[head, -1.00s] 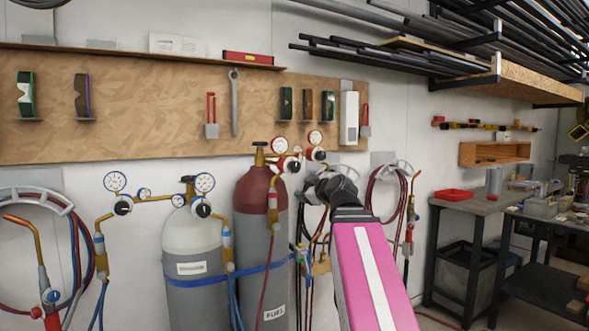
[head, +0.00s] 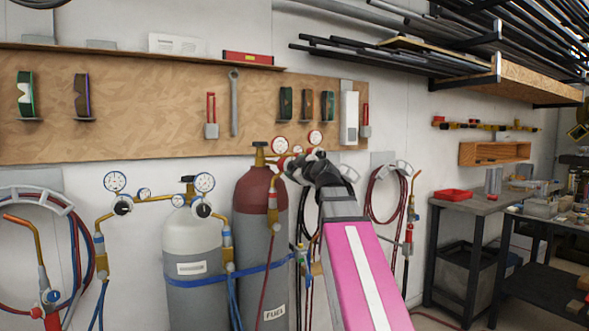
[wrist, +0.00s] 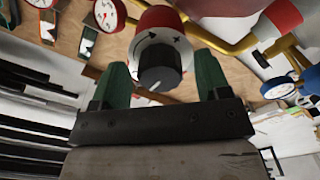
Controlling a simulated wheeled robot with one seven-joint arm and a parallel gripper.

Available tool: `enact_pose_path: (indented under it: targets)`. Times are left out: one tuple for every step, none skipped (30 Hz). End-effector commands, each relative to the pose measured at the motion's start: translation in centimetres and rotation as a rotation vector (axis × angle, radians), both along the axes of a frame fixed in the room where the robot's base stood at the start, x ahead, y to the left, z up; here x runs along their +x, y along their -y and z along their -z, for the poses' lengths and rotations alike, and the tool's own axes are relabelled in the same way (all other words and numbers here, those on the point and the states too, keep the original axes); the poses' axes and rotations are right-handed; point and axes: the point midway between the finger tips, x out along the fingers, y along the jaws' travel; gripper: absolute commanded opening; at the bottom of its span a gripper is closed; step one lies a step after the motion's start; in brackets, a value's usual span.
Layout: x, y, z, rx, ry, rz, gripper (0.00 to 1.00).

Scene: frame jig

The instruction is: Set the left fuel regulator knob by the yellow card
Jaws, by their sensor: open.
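The fuel cylinder (head: 262,195) has a dark red top and a FUEL label. Red-rimmed gauges (head: 281,145) show above it. My gripper (head: 290,166) is in front of this regulator cluster and hides the fuel knobs in the head view. In the wrist view a black regulator knob (wrist: 160,66) with a white pointer line sits on a red and white body, with small dark marks on its white face. My open gripper (wrist: 163,78) has a green finger on each side of the knob, with gaps showing. I cannot make out a yellow card.
A grey and white cylinder (head: 193,245) with blue-rimmed gauges stands to the left. Hoses (head: 385,190) hang on the wall to the right. In the wrist view a gold pipe (wrist: 225,42) and another red part lie close to the right finger.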

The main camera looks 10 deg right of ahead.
Motion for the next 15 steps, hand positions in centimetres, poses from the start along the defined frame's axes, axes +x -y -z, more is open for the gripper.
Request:
enact_pose_path:
  targets:
    - [0.66, -0.16, -0.07, 0.000, -0.001, -0.001, 0.70]
    - [0.87, -0.21, -0.06, 0.000, 0.000, 0.000, 0.70]
    - [1.07, -0.29, -0.06, 0.000, 0.000, 0.000, 0.70]
    - [1.18, -0.33, -0.05, 0.000, 0.000, 0.000, 0.70]
    - [1.28, -0.37, -0.04, 0.000, 0.000, 0.000, 0.70]
    - [1.36, -0.40, -0.03, 0.000, 0.001, 0.001, 0.70]
    - [1.40, -0.42, -0.02, 0.000, 0.001, 0.001, 0.70]
    - [1.42, -0.43, -0.01, 0.000, 0.001, 0.001, 0.70]
    - [1.42, -0.44, -0.01, 0.000, 0.001, 0.001, 0.70]
    - [1.41, -0.44, 0.00, 0.000, 0.001, 0.001, 0.70]
    - [1.41, -0.44, 0.00, 0.000, 0.001, 0.001, 0.70]
    - [1.40, -0.44, 0.00, 0.000, 0.001, 0.001, 0.70]
    - [1.39, -0.44, 0.01, 0.000, 0.001, 0.001, 0.70]
    - [1.39, -0.44, 0.01, 0.000, 0.001, 0.001, 0.70]
    - [1.39, -0.44, 0.01, 0.000, 0.001, 0.001, 0.63]
